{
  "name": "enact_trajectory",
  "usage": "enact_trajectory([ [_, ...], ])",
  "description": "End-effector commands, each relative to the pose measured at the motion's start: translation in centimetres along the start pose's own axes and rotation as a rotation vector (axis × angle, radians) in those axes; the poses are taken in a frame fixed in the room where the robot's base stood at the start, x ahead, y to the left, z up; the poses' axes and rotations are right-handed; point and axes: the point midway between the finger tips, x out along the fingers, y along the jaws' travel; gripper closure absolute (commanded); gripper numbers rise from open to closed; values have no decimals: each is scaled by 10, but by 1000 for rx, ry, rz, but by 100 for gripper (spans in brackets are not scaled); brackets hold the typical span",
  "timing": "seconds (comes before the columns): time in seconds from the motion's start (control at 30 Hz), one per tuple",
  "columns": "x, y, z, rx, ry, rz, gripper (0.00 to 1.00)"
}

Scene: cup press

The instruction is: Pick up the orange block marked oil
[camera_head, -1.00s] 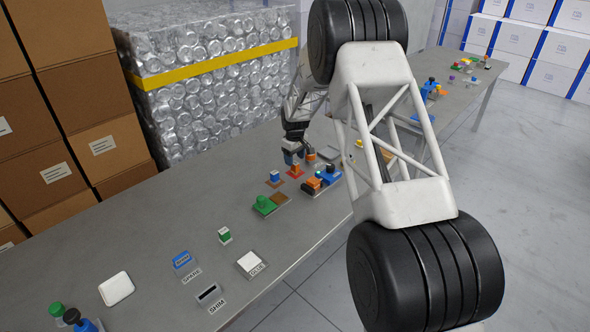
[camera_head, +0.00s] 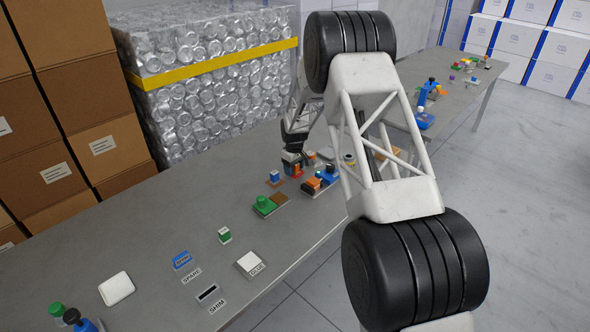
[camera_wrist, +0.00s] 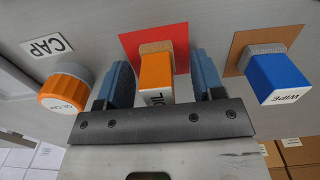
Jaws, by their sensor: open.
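The orange block (camera_wrist: 155,72) marked OIL stands on a tan base on a red square (camera_wrist: 178,36). In the wrist view it sits between the two blue fingers of my gripper (camera_wrist: 164,78). The fingers are apart, with a visible gap on each side of the block, wider on the right. In the head view my gripper (camera_head: 292,159) is low over the table at the block, and much of the block is hidden there.
A blue block (camera_wrist: 278,78) marked WIPE stands on a brown square to the right in the wrist view. A green piece (camera_head: 264,205) and blue-orange parts (camera_head: 321,181) are nearby on the table.

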Motion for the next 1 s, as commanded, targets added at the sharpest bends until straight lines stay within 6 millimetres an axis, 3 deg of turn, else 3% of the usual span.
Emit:
enact_trajectory([
  [0.3, 0, 0, 0, 0, 0, 0, 38],
  [0.7, 0, 0, 0, 0, 0, 0, 96],
  [1.0, -3, 0, 0, 0, 1, 0, 96],
])
